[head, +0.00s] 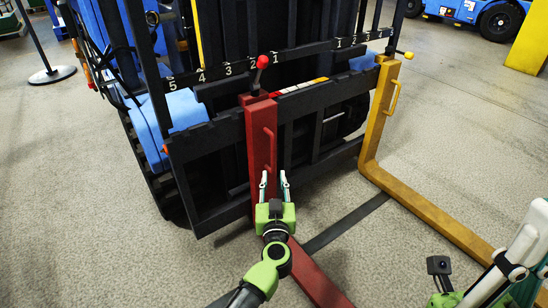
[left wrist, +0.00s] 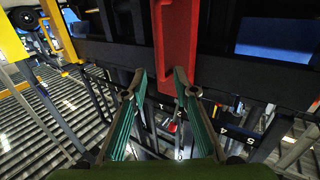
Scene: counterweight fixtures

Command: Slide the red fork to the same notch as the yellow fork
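The red fork (head: 262,140) hangs upright on the black carriage, left of centre. Its red-knobbed lever (head: 262,62) stands up near the left-side 2 mark; the exact notch is hard to tell. The yellow fork (head: 382,112) hangs at the carriage's right end, near the right scale's high numbers, with its yellow knob (head: 408,55) pointing sideways. My left gripper (head: 274,183) is open in front of the red fork's lower shank. In the left wrist view, the red fork (left wrist: 178,35) shows just beyond the parted fingertips (left wrist: 161,80); I see no grip on it.
The number scale (head: 228,69) runs along the carriage top. The carriage's lower bar (head: 215,213) lies left of the red fork. Parts of my right arm show at lower right. A post with a round base (head: 52,75) stands far left. Open floor surrounds the forks.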

